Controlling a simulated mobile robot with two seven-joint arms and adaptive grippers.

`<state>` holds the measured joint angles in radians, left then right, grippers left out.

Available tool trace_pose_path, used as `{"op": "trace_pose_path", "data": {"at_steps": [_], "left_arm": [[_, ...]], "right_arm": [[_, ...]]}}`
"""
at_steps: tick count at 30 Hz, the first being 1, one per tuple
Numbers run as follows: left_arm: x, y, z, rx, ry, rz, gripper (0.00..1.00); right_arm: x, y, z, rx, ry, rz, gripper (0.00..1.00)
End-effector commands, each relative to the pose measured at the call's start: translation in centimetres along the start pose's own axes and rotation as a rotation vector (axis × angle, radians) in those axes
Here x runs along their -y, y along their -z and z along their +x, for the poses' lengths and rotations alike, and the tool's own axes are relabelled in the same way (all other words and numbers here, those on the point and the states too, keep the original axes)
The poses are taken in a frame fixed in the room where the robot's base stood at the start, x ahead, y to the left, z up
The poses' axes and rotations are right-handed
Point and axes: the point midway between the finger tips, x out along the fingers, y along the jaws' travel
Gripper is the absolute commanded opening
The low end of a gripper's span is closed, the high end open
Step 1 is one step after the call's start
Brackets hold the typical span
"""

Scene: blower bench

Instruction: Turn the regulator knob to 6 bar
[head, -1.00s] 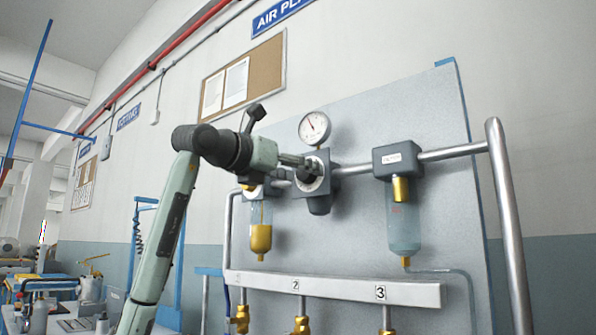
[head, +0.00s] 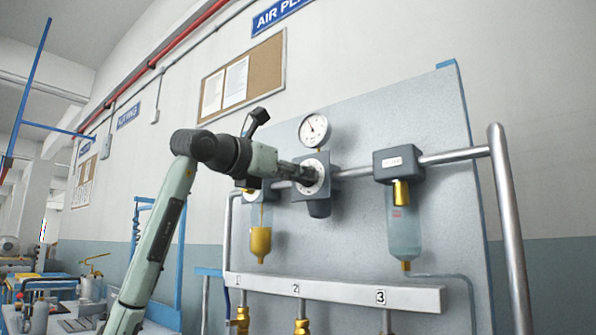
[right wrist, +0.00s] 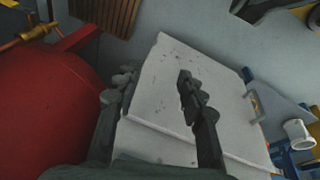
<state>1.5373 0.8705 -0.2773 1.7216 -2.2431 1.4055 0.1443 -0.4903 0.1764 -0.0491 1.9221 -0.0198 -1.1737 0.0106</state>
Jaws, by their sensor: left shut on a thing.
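The regulator (head: 319,205) is a dark grey block on the pipe across the grey panel, with a pale round dial on its front. Its dark knob (head: 311,175) sits at the dial's middle, largely hidden by my left gripper (head: 304,174), which is shut on it from the left. The round white pressure gauge (head: 314,129) stands just above; its dark needle shows, but its figures are too small to read. My right gripper (right wrist: 155,85) is open and empty in the right wrist view, its fingers apart above a pale flat surface.
A filter bowl with yellow liquid (head: 260,235) hangs left of the regulator and a clear bowl (head: 403,225) hangs right. Below runs a manifold (head: 335,290) with brass fittings. A red tank (right wrist: 50,105) stands left in the right wrist view.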

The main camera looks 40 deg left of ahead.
Motion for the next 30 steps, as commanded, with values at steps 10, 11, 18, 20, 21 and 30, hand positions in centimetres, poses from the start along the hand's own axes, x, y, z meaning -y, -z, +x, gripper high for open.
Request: {"op": "trace_pose_path", "data": {"at_steps": [10,11,18,20,21,30], "left_arm": [[-0.1,-0.2,0.0,-0.003,0.0,0.312,0.06],[-0.1,-0.2,0.0,-0.003,0.0,0.341,0.06],[-0.1,-0.1,0.0,-0.001,0.0,0.567,0.06],[-0.1,-0.1,0.0,-0.001,0.001,0.623,0.06],[-0.1,0.0,0.0,-0.001,0.001,0.659,0.06],[-0.1,0.0,0.0,0.0,0.001,0.884,0.06]], "right_arm": [[0.8,-3.2,4.7,0.038,0.015,-0.013,0.4],[0.8,-3.6,5.1,0.042,0.014,-0.018,0.4],[0.8,-5.6,7.0,0.059,0.007,-0.043,0.4],[0.9,-5.7,7.2,0.059,0.007,-0.045,0.4],[0.9,-5.7,7.2,0.059,0.007,-0.045,0.4],[0.9,-5.8,7.2,0.059,0.007,-0.045,0.4]]}}
